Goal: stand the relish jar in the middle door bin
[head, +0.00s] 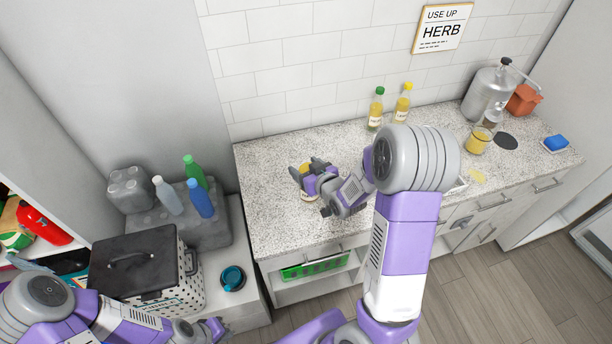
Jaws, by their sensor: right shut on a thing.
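My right gripper (318,183) is over the left part of the granite counter, shut on the relish jar (307,195). The small jar shows yellow at its top and a pale label, and is partly hidden by the fingers. I cannot tell whether its base touches the counter. My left gripper (212,329) is low at the bottom edge, near the low cabinet; its fingers are too small and partly cut off to tell their opening. I cannot make out the middle door bin in this view.
Two oil bottles (376,110) stand at the back of the counter (270,220). A yellow jar (479,140), metal urn (488,95) and blue sponge (555,143) are on the right. A dotted bin (150,270) and several bottles (200,200) are on the left.

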